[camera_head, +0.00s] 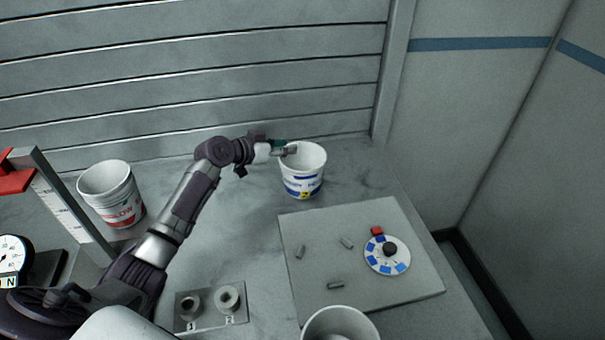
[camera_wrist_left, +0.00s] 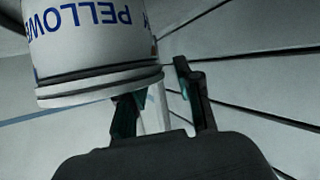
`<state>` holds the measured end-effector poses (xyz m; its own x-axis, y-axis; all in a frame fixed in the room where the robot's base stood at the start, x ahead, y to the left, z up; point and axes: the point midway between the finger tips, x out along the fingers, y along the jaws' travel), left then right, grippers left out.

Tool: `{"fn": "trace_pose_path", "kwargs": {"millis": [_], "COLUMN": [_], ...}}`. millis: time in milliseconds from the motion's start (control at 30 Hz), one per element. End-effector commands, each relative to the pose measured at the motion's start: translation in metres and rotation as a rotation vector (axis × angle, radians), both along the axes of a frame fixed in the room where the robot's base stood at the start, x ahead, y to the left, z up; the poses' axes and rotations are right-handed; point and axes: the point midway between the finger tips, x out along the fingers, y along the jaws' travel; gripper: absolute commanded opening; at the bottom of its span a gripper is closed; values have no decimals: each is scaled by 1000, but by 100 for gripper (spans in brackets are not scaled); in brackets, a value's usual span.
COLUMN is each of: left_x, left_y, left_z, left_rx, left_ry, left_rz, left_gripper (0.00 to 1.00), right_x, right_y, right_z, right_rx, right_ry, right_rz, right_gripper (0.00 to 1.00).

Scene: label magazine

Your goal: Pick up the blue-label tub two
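The white tub with blue lettering and blue bands (camera_head: 303,180) stands upright at the back of the table, with a small yellow mark low on its side. Its number is too small to read surely. My left gripper (camera_head: 284,149) is at the left part of its rim. In the left wrist view the tub (camera_wrist_left: 95,50) appears upside down, with blue letters. The left gripper (camera_wrist_left: 160,95) has its fingers apart there, one at the tub's mouth and partly hidden by the rim, the other outside the wall. Firm contact does not show. My right gripper is not in view.
A red-label tub (camera_head: 112,197) stands at left near a red-topped post (camera_head: 68,205) and a dial gauge (camera_head: 12,258). A grey mat (camera_head: 330,225) holds small grey pins and a blue-marked disc (camera_head: 375,262). Another white tub (camera_head: 340,318) is at the bottom edge.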

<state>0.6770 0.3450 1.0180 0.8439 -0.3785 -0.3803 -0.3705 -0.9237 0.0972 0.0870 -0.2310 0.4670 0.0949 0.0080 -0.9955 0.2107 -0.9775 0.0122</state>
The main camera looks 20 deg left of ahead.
Motion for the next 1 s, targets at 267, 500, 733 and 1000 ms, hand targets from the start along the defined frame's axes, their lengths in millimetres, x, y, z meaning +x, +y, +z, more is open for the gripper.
{"fn": "trace_pose_path", "kwargs": {"millis": [267,500,733,1000], "left_x": [0,0,0,-1], "left_y": [0,0,1,-22], "left_z": [0,0,12,52], "left_rx": [0,0,2,3], "left_ry": [0,0,-3,-5], "left_rz": [0,0,-1,-8], "left_gripper": [0,0,0,0], "right_x": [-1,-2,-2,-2], "right_y": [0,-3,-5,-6], "right_z": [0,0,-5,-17], "right_rx": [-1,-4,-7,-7], "right_ry": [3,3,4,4], "right_rz": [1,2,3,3], "right_gripper": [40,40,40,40]}}
